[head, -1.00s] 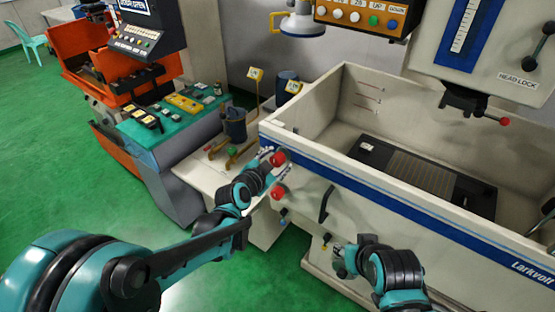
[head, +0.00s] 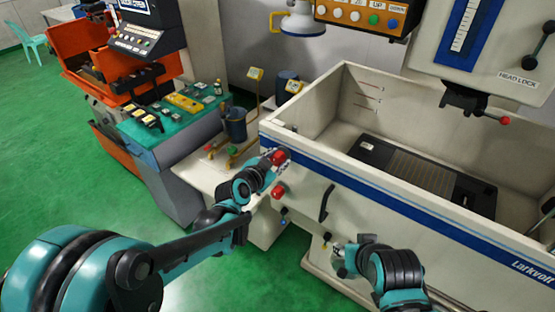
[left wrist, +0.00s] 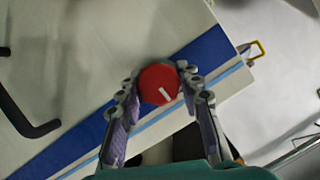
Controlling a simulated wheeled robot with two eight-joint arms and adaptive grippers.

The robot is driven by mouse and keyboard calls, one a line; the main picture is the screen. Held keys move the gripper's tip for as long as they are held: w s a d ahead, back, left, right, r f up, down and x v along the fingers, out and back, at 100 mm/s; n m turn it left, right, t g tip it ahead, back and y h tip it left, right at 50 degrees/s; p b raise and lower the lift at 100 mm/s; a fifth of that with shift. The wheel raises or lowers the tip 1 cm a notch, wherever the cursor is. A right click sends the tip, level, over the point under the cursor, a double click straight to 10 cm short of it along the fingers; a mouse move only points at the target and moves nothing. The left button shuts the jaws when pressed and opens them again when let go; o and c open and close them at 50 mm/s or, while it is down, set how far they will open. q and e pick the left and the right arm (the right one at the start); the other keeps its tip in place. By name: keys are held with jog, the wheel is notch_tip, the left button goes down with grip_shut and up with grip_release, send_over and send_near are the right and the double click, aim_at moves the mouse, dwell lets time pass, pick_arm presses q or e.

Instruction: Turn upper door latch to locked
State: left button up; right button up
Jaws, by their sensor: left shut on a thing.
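The upper door latch is a red round knob (head: 280,157) near the left end of the blue stripe on the machine tank's front. In the left wrist view the red knob (left wrist: 158,84) shows a short white mark slanting down to the right. My left gripper (head: 275,160) is shut on this knob, with one finger on each side of it in the left wrist view (left wrist: 158,90). A second red knob (head: 278,191) sits below it, clear of the gripper in the head view. My right gripper (head: 341,258) is low in front of the tank, away from both knobs; its jaw opening is unclear.
A black door handle (head: 327,203) is right of the knobs and also shows in the left wrist view (left wrist: 24,118). The open-topped tank (head: 400,202) fills the right side. A green-topped bench (head: 170,135) stands left.

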pick_arm(q)
jog(key=n+h+b, duration=0.1)
jog(key=n+g, duration=0.1)
jog(key=n, duration=0.1)
jog(key=shift+w+a+f+g+h+b, duration=0.1)
jog(key=shift+g+h+b, duration=0.2)
jog(key=shift+h+b, duration=0.1)
jog(key=n+g+h+b, duration=0.1)
jog(key=n, duration=0.1)
jog(key=shift+n+b, duration=0.3)
jog(key=n+h+b, duration=0.2)
jog(key=n, duration=0.1)
jog(key=shift+g+b, duration=0.3)
jog(key=shift+g, duration=0.1)
jog(key=shift+n+h+b, duration=1.1)
jog(key=shift+n+b, duration=0.2)
jog(key=shift+n, duration=0.4)
jog(key=o, duration=1.2)
jog(key=shift+c, duration=0.2)
